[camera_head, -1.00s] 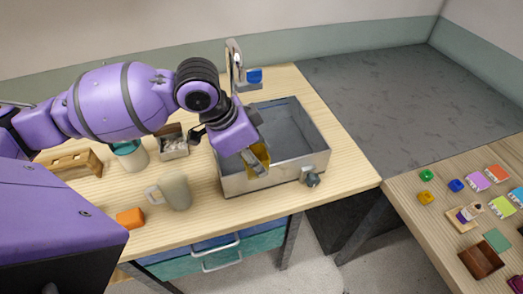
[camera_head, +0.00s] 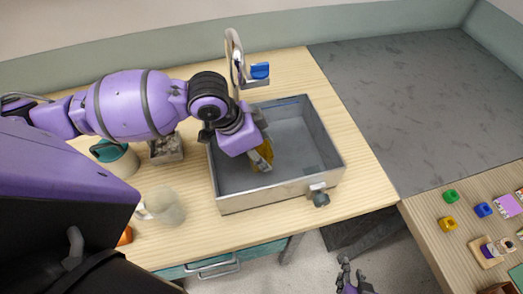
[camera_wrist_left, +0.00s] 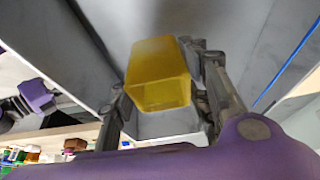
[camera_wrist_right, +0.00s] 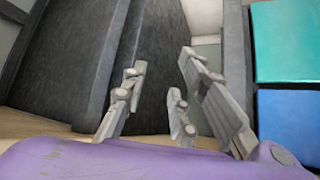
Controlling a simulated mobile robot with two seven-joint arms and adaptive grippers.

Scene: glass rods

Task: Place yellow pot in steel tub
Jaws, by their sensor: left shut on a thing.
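The yellow pot (camera_wrist_left: 158,75) is a small squarish cup between the fingers of my left gripper (camera_wrist_left: 165,95), which is shut on it. In the head view the pot (camera_head: 263,157) is partly hidden by the fingers of my left gripper (camera_head: 258,158). Pot and gripper are inside the outline of the steel tub (camera_head: 285,189), a grey open rectangular box on the wooden table. I cannot tell whether the pot touches the tub floor. My right gripper (camera_head: 350,280) is low at the bottom edge; the right wrist view shows its fingers (camera_wrist_right: 160,105) apart and empty.
A faucet (camera_head: 236,60) with a blue part stands behind the tub, and a valve (camera_head: 320,198) sticks out in front. A pale mug (camera_head: 165,206), a teal-lidded jar (camera_head: 115,158) and a small box (camera_head: 166,149) stand left. A second table (camera_head: 430,215) with small blocks is at right.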

